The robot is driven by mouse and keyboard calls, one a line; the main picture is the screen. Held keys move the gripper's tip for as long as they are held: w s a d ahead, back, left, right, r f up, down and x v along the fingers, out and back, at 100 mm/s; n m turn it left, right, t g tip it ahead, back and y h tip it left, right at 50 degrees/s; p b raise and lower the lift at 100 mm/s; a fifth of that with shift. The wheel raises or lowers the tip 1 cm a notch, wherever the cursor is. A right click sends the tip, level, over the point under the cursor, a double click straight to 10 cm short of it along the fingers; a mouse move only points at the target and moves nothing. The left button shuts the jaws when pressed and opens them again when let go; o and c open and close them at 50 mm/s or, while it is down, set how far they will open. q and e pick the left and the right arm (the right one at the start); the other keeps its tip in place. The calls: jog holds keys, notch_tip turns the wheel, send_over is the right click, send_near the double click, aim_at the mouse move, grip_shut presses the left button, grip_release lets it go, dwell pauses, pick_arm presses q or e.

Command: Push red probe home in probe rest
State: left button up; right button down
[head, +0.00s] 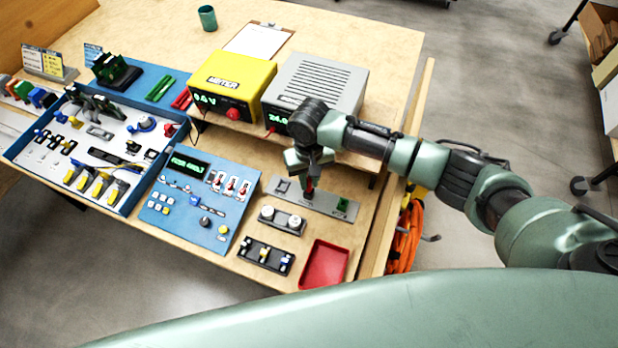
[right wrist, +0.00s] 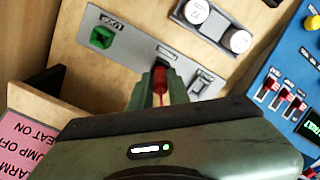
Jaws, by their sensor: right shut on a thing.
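My right gripper (head: 309,178) is above the grey plate (head: 328,203) at the front right of the bench. It is shut on the red probe (head: 310,187), which points down at the plate. In the right wrist view, the red probe (right wrist: 160,84) stands between the fingertips (right wrist: 160,92), at a dark holder (right wrist: 165,60) in the middle of the grey plate (right wrist: 135,48). The holder looks like the probe rest. The fingers hide part of it, so I cannot tell how deep the probe sits. My left gripper is not in view.
A green block (head: 342,204) sits at the plate's right end. The grey power supply (head: 318,84) and yellow meter (head: 232,84) stand behind on a raised shelf. A block with two white caps (head: 282,220), a red tray (head: 324,265) and a blue panel (head: 198,200) lie nearby.

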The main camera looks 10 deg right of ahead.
jog(key=shift+f, duration=0.35)
dwell(0.7)
jog(key=c, duration=0.9)
grip_release()
jog(key=shift+c, duration=0.2)
notch_tip(320, 180, up, 7)
jog(key=p, duration=0.8)
